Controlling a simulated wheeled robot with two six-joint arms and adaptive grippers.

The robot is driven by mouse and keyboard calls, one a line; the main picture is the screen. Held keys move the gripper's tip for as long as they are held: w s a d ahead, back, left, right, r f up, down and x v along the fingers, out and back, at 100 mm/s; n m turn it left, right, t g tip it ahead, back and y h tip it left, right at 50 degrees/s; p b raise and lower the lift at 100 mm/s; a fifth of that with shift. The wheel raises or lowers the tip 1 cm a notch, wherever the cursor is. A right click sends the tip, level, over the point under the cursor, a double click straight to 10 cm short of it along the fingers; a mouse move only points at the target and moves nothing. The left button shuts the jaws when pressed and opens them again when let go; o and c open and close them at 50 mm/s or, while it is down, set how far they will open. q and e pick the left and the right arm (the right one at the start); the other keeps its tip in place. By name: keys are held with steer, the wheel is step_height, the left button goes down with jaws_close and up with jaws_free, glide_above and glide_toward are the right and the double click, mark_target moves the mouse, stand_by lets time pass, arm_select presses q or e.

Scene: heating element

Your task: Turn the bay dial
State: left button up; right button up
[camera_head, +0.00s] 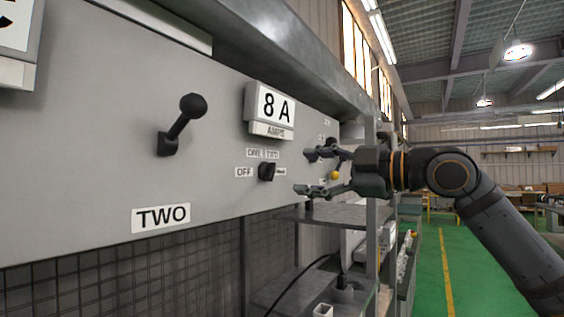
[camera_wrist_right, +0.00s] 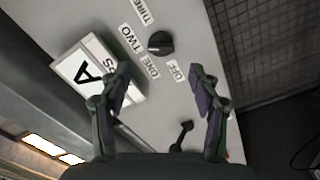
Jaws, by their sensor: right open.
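The bay dial is a black knob (camera_head: 266,171) on the grey panel (camera_head: 90,130), below the "8 A" sign. Small labels OFF, ONE, TWO and one at its right surround it. The dial (camera_wrist_right: 160,43) also shows in the right wrist view, with OFF, ONE, TWO and THREE labels. My right gripper (camera_head: 304,173) is open and empty, its two fingers spread and pointing toward the panel, right of the dial and apart from it. In the right wrist view the gripper (camera_wrist_right: 161,85) has the dial ahead, between and beyond its fingertips. My left gripper is not in view.
A black ball-ended lever (camera_head: 183,122) sticks out of the panel left of the dial, above a "TWO" plate (camera_head: 160,217). The "8 A" sign (camera_head: 270,108) stands proud of the panel. A shelf (camera_head: 330,214) lies below the gripper. Open green floor (camera_head: 462,270) is at right.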

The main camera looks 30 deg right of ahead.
mark_target(274, 172)
steer(key=p+x, duration=0.1)
steer(key=x, duration=0.2)
steer(key=p+x, duration=0.1)
steer(key=x, duration=0.1)
steer(key=shift+w+a+r+p, duration=0.15)
steer(key=shift+a+r+p, duration=0.05)
steer(key=shift+r+p, duration=0.15)
steer(key=shift+w+a+f+p, duration=0.1)
steer(key=shift+w+p, duration=0.3)
steer(key=shift+w+a+f+p, duration=0.1)
steer(key=shift+w+f+p, duration=0.05)
steer(key=shift+w+p, duration=0.25)
steer(key=shift+f, duration=0.15)
steer(key=shift+c, duration=0.8)
steer(key=shift+w, duration=0.1)
steer(key=c, duration=1)
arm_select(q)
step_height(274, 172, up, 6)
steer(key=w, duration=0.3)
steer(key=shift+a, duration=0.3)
